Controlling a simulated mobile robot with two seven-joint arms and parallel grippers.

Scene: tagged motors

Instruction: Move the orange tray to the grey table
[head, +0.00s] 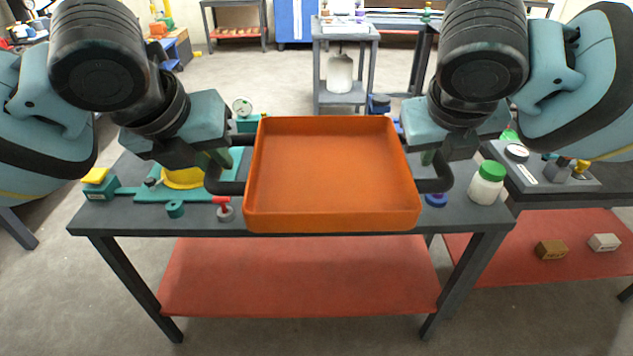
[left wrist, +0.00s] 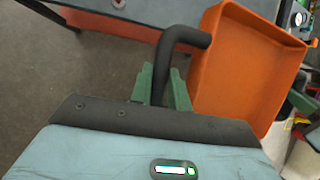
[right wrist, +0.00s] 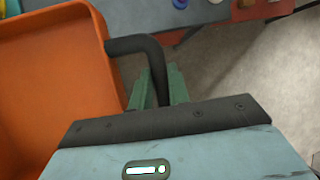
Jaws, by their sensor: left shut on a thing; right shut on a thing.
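The orange tray (head: 332,170) is empty and looks level in the head view. Its side also shows in the left wrist view (left wrist: 240,70) and the right wrist view (right wrist: 50,80). My left gripper (head: 214,162) is shut on the tray's black left handle (left wrist: 175,50). My right gripper (head: 432,160) is shut on its black right handle (right wrist: 140,48). The tray is held up in front of a grey-topped table (head: 130,213) and hides its middle. Farther back stands a small grey table (head: 345,33) with items on top.
The near table carries a green fixture with a yellow part (head: 184,178), a red-handled piece (head: 223,208) and a green-lidded jar (head: 487,183). A red lower shelf (head: 300,280) lies below. Another bench (head: 560,178) stands at right. Open floor (head: 270,85) lies behind.

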